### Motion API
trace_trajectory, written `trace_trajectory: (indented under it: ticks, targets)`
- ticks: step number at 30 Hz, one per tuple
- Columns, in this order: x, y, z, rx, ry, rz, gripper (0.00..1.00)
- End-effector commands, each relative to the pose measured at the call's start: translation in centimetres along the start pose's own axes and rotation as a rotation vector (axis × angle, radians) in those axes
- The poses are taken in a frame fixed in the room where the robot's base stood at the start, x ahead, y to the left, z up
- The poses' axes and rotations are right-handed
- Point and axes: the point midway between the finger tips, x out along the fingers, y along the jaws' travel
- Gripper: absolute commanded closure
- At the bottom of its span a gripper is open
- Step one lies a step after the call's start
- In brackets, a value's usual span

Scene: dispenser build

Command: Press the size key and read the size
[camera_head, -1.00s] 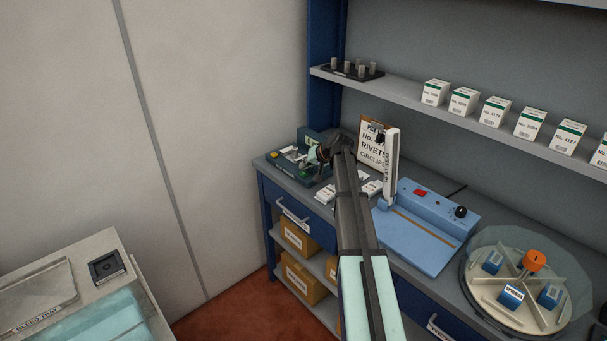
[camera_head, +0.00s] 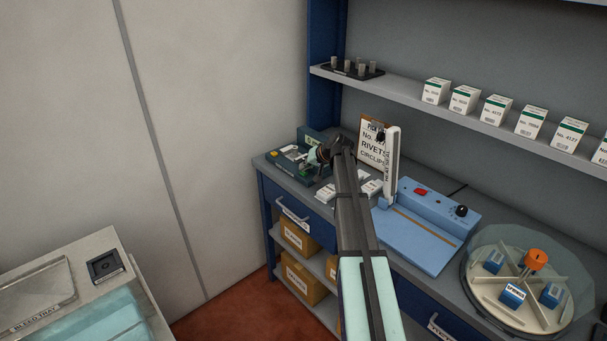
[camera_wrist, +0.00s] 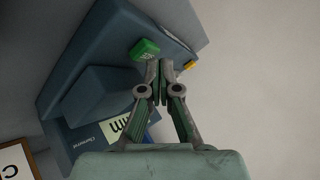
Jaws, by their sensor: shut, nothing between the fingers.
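The gauge device (camera_head: 287,168), a dark blue-green box, stands at the left end of the bench. In the wrist view its body (camera_wrist: 105,52) fills the upper left, with a green key (camera_wrist: 145,48) carrying small pale marks and a yellow key (camera_wrist: 190,65) at its edge. A pale panel marked "mm" (camera_wrist: 128,126) shows lower left, partly behind my gripper; I read no size figure. My gripper (camera_wrist: 159,68) is shut and empty, its tips at or just beside the green key; I cannot tell whether they touch it. In the head view my gripper (camera_head: 316,154) is over the device.
Right of the device are white boxes (camera_head: 326,193), a RIVETS and CIRCLIPS sign (camera_head: 371,148), a blue heat sealer (camera_head: 425,240) with a raised arm, and a round divided carousel (camera_head: 483,295). A shelf (camera_head: 410,93) with white cartons runs above.

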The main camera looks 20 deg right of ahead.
Motion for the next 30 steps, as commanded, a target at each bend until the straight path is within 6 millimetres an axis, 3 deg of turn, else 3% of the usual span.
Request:
trace_trajectory:
  ticks: [30]
  targets:
    - [0.55,0.4,0.4,0.0,0.0,0.0,1.0]
